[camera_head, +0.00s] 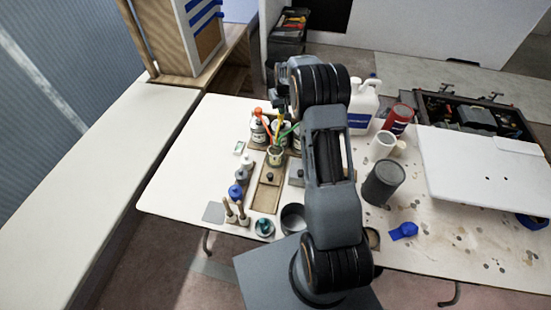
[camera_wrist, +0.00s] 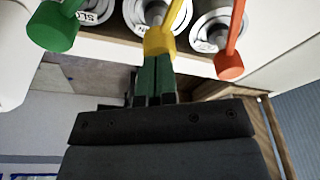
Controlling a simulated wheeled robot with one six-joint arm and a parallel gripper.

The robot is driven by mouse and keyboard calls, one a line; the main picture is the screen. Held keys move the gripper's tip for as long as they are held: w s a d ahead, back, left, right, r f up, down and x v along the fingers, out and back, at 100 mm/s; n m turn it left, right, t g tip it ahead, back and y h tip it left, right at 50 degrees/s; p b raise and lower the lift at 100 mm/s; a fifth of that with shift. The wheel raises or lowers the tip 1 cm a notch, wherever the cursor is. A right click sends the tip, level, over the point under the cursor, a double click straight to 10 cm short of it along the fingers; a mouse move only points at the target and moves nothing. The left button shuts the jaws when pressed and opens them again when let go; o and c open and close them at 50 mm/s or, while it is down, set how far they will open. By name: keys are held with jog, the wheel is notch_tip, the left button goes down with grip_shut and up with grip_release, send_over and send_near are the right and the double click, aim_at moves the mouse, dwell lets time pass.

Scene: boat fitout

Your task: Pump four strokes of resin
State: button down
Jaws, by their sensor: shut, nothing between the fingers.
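Three pump cans stand at the back left of the table. One has a red-orange pump head (camera_head: 259,112), also in the wrist view (camera_wrist: 230,65). The yellow pump head (camera_wrist: 158,42) is in the middle. The green pump head (camera_wrist: 53,30) is on a can whose label partly reads "SLO". My gripper (camera_wrist: 155,70) is shut and empty, with its green fingertips right at the yellow pump head; I cannot tell whether they touch. A small cup (camera_head: 275,157) stands in front of the cans. Which can holds resin is not readable.
A wooden tray (camera_head: 266,198) lies in front of the cup. Small bottles (camera_head: 236,190) stand left of it, a dark tin (camera_head: 293,218) at the front. A white jug (camera_head: 362,105), red can (camera_head: 398,119) and grey can (camera_head: 383,183) are on the right. The left bench (camera_head: 90,180) is clear.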

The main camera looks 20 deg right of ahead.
jog(key=shift+s+b+x, duration=0.25)
jog(key=shift+b+x, duration=0.5)
jog(key=shift+x, duration=0.45)
jog(key=shift+r, duration=0.1)
jog(key=shift+w+p+v, duration=0.2)
jog(key=shift+p+v, duration=0.4)
jog(key=shift+v, duration=0.45)
jog(key=shift+w+p+v, duration=0.25)
jog(key=shift+p+v, duration=0.35)
jog(key=shift+v, duration=0.5)
jog(key=shift+f, duration=0.25)
